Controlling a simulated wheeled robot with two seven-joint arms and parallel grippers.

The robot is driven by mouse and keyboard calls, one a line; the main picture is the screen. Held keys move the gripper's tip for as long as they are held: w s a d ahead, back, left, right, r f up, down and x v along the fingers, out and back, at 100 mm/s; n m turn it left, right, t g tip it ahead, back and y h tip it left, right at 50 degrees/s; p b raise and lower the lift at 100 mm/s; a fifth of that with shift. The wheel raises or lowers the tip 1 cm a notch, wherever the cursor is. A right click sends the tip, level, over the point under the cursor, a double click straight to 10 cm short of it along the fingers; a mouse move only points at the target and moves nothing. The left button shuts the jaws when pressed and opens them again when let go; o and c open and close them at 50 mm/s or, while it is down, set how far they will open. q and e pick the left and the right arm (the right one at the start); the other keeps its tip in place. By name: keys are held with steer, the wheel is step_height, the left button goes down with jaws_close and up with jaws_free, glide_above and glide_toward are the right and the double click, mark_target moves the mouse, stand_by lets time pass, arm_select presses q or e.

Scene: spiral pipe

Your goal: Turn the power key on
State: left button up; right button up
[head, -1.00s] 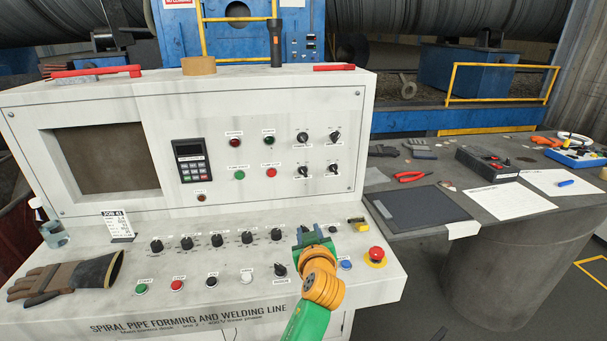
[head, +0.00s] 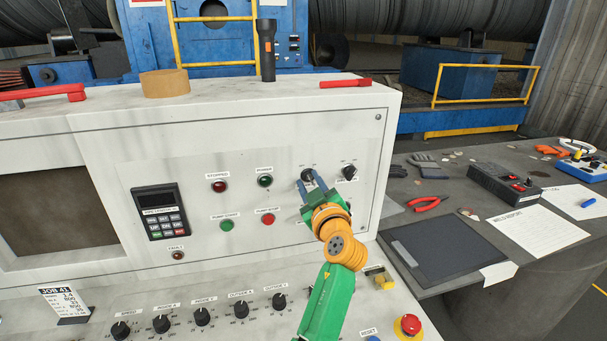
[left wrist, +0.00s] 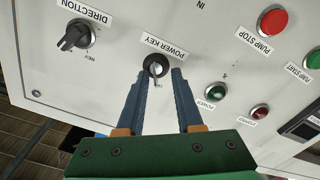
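The power key (head: 307,174) is a small black rotary switch with a silver key on the upright panel. In the left wrist view the power key (left wrist: 156,66) sits under its POWER KEY label (left wrist: 166,47), its grip pointing toward the bottom of that picture. My left gripper (head: 314,181) is at the panel, partly covering the switch in the head view. In the left wrist view its blue fingers (left wrist: 157,77) are apart, one on each side of the key, with gaps visible. Whether they reach its depth I cannot tell. My right gripper is out of view.
The DIRECTION knob (left wrist: 75,36) is close beside the key. The green power lamp (head: 265,181) and red pump stop button (head: 267,219) are to the left. A red emergency stop (head: 410,325) stands on the lower desk. A grey side table (head: 460,190) holds tools and papers.

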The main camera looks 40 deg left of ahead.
arm_select(q)
steer(key=shift+d+r, duration=0.1)
steer(key=shift+d, duration=0.25)
steer(key=shift+w, duration=0.15)
jaws_close()
stand_by(0.9)
